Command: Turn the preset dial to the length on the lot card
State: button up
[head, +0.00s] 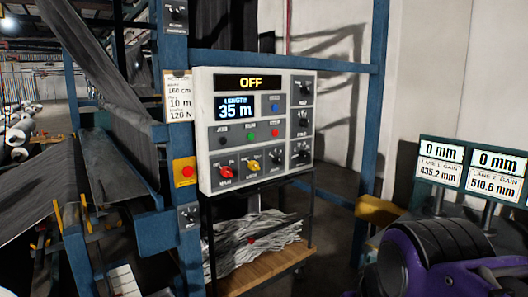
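The control panel (206,135) is a pale box on a blue frame. Its top display (247,83) reads OFF, and its blue length display (235,108) reads 35 m. A white card (180,98) left of the panel shows 160 cm, 10 m and 120 N; its small print is not legible. Three black knobs (305,89) run down the panel's right side. A red knob (226,171) and a yellow knob (253,165) sit along the bottom. The knob labels are too small to tell which is the preset dial. My gripper is not in view.
More black knobs sit on the blue post above (177,12) and below (189,214) a yellow box with a red button (186,171). Grey fabric (88,85) fills the left. A wooden shelf (265,268) stands under the panel. Readouts (470,170) stand at right.

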aim_at(302, 153)
jog(key=i+l+u, duration=0.15)
jog(key=i, duration=0.35)
jog(key=i+l+u, duration=0.15)
jog(key=i+l, duration=0.15)
jog(key=i, duration=0.15)
